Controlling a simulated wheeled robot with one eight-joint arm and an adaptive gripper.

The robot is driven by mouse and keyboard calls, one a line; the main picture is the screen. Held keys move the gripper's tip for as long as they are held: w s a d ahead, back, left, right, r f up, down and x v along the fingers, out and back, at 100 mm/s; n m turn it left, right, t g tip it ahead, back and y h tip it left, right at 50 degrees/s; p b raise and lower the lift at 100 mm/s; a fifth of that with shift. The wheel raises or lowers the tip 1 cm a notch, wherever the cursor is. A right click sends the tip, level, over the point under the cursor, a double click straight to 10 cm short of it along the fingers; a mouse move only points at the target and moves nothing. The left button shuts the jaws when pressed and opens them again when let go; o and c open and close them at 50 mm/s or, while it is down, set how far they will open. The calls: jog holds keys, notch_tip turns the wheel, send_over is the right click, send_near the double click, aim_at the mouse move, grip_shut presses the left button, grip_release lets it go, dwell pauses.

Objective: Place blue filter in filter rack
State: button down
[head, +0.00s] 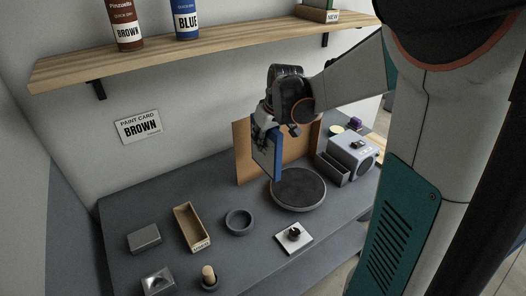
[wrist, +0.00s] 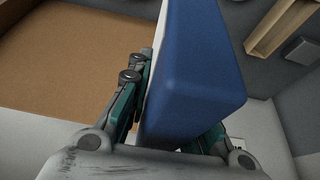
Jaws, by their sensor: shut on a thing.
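The blue filter is a flat panel with a thick blue edge and a pale face. In the head view the blue filter (head: 277,158) hangs upright under my gripper (head: 265,122), above the counter beside the round dark disc. In the wrist view the blue filter (wrist: 195,75) stands between the fingers of my gripper (wrist: 172,115), which is shut on it. No rack is clearly marked. A grey open-topped holder (head: 331,171) stands beside a grey machine, but I cannot tell if it is the filter rack.
A brown board (head: 243,150) stands behind the filter. The round dark disc (head: 298,188) lies below. A wooden tray (head: 190,228), a grey ring (head: 238,222), a white plate with a black knob (head: 294,238) and the grey machine (head: 352,155) share the counter. A shelf (head: 200,45) runs above.

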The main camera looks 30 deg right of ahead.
jog(key=w+a+r+p, duration=0.1)
jog(key=a+r, duration=0.1)
jog(key=a, duration=1.2)
jog(key=w+a+r, duration=0.1)
jog(key=a+r, duration=0.1)
jog(key=a, duration=1.2)
notch_tip(320, 180, down, 20)
jog(key=b, duration=0.5)
jog(key=shift+f, duration=0.1)
